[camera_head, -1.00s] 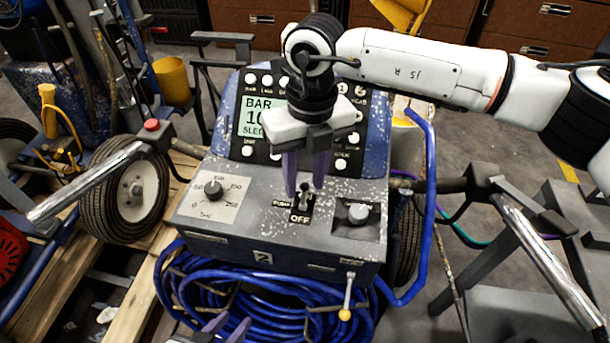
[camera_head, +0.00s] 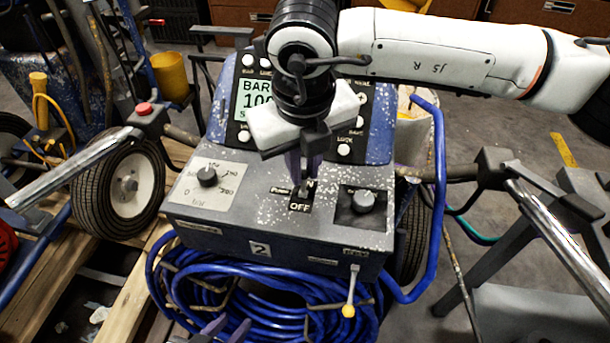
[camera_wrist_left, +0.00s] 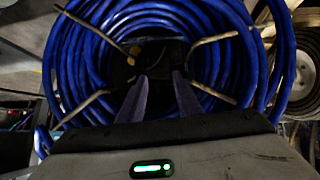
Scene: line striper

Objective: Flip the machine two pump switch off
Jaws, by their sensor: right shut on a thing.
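The pump switch (camera_head: 303,191) sits on the grey front panel of the machine marked 2 (camera_head: 277,235), above its black OFF label. Part of the ON lettering shows behind the fingers. My right gripper (camera_head: 304,180) comes down from above with its purple fingers at the switch, shut on its lever; the fingers hide most of the lever, so its tilt is hard to tell. My left gripper (camera_head: 225,330) is low at the front of the coiled blue hose. In the left wrist view its two fingers (camera_wrist_left: 160,80) are apart and empty, facing the hose coil.
A blue hose coil (camera_head: 205,270) hangs below the panel. A yellow-tipped lever (camera_head: 348,309) sticks out in front. Chrome handle bars (camera_head: 75,166) flank the machine.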

